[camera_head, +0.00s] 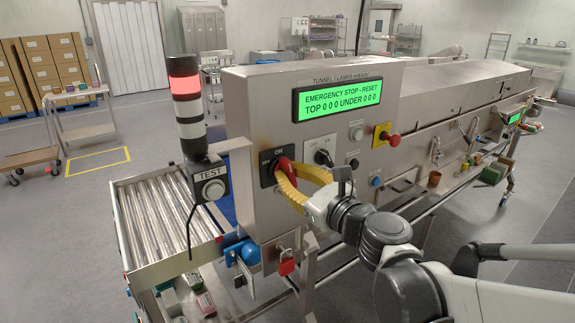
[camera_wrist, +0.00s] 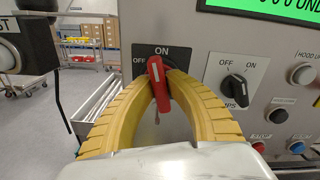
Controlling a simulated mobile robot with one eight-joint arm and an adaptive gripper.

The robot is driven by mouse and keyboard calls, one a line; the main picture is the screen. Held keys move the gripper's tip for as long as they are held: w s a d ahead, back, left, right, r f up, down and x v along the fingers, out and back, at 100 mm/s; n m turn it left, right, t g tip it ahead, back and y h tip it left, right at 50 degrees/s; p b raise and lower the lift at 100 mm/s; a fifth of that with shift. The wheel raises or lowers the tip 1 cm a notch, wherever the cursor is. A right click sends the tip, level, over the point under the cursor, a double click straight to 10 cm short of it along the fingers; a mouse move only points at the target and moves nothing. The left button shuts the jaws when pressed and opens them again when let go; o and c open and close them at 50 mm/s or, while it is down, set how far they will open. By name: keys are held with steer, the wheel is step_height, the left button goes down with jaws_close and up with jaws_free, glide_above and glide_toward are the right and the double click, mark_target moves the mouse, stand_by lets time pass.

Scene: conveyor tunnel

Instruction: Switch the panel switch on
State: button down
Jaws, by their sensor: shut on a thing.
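The panel switch is a red rotary handle (camera_wrist: 158,88) on a black plate marked OFF at left and ON at top. It also shows in the head view (camera_head: 286,170), on the left of the steel control panel. In the wrist view the handle is nearly upright, and its white-marked top end points close to ON, leaning slightly left. My gripper (camera_wrist: 159,72) has yellow ribbed fingers, and in the head view it (camera_head: 284,172) reaches the panel from the right. The fingers are shut on the red handle, one on each side. The fingertips partly cover the plate.
A green display (camera_head: 342,98) is above. A TEST box (camera_head: 211,186) and a red-lit lamp tower (camera_head: 187,105) stand left.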

steer(key=shift+m, duration=1.6)
steer(key=c, duration=1.4)
jaws_free()
steer(key=v, duration=1.2)
